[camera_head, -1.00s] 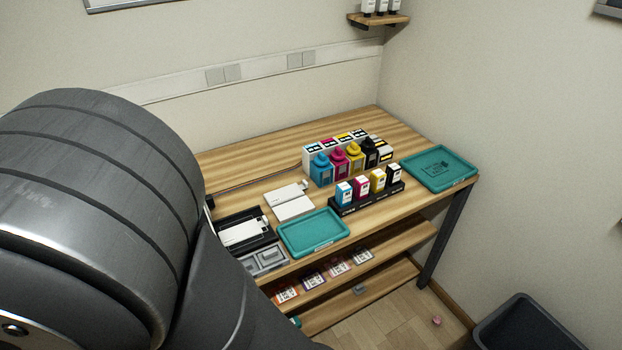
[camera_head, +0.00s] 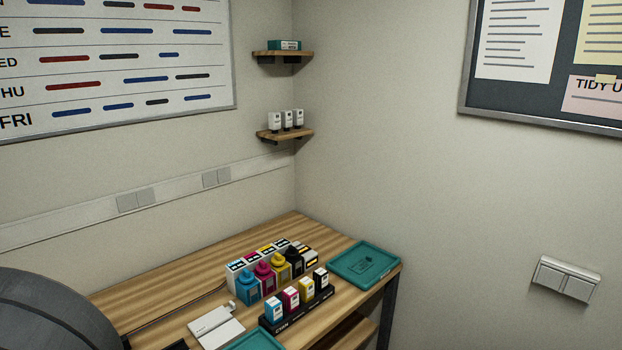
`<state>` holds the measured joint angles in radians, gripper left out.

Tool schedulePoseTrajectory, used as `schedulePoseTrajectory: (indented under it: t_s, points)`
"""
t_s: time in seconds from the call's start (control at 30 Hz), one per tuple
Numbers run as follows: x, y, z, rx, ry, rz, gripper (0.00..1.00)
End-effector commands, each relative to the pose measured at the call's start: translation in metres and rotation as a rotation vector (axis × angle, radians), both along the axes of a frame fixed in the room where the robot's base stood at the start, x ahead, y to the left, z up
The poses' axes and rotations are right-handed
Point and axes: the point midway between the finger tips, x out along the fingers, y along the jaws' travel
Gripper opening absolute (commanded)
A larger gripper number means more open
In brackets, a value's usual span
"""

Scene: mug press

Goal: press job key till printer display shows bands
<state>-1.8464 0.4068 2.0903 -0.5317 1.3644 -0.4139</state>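No job key or lit display with bands can be made out in this view. A white flat device (camera_head: 215,326) lies on the wooden table (camera_head: 180,282) near the bottom edge; I cannot tell whether it is the printer. A sliver of something black shows at the bottom edge to its left. My gripper is out of view; only a dark grey link of my arm shows at the lower left.
Ink bottles (camera_head: 263,277) in several colours stand before boxes. Small cartridges (camera_head: 306,288) stand in a black rack. A teal tray (camera_head: 364,263) lies at the table's right end; another teal tray (camera_head: 258,341) is cut off below. Shelves (camera_head: 284,134) hang in the corner.

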Motion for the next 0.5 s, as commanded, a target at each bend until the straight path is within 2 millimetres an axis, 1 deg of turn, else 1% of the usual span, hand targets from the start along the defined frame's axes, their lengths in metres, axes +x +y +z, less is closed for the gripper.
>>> schedulePoseTrajectory:
  t_s: [0.03,0.1,0.5]
  points:
    - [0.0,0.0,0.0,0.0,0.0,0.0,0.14]
    - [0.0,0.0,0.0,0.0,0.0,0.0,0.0]
    - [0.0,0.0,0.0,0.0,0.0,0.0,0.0]
